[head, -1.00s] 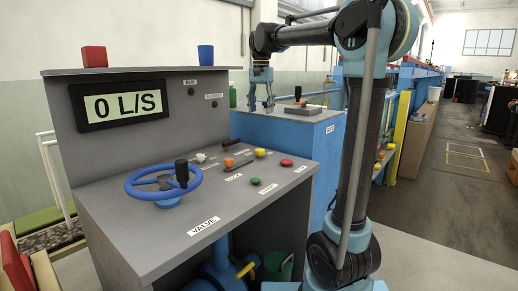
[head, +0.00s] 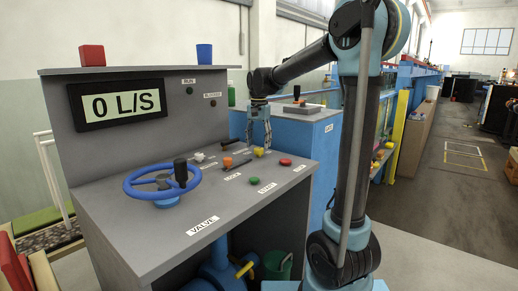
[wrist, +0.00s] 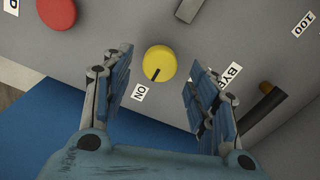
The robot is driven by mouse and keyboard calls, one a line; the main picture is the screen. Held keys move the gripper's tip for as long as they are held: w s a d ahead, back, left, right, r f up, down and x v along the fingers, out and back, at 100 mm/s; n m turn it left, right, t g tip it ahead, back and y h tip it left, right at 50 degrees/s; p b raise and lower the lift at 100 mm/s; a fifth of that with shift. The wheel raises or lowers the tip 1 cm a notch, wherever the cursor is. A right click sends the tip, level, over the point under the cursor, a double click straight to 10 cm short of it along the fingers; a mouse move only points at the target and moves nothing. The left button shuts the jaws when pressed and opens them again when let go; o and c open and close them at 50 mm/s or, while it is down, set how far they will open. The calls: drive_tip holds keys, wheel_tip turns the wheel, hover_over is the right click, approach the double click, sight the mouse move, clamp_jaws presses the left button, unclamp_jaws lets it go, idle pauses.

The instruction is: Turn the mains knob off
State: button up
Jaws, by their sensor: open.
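The mains knob (wrist: 160,63) is a round yellow knob with a black pointer line on the grey console top. Its line points toward the "ON" label (wrist: 139,93) in the wrist view. In the head view the yellow knob (head: 259,152) is small, near the far edge of the console. My gripper (head: 260,143) is open and points down just over the knob. In the wrist view its blue-padded fingers stand on either side of the knob, with visible gaps at both sides. I cannot tell how far the fingertips are above the console.
A red button (wrist: 57,12) is left of the knob in the wrist view, and a black lever (wrist: 263,103) is close to the right finger. A green button (head: 254,180) and a blue handwheel (head: 163,184) are on the console. The display (head: 117,105) reads "0 L/S".

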drive_tip(key=shift+f, duration=1.2)
drive_tip(key=c, duration=1.1)
drive_tip(key=shift+o, duration=0.2)
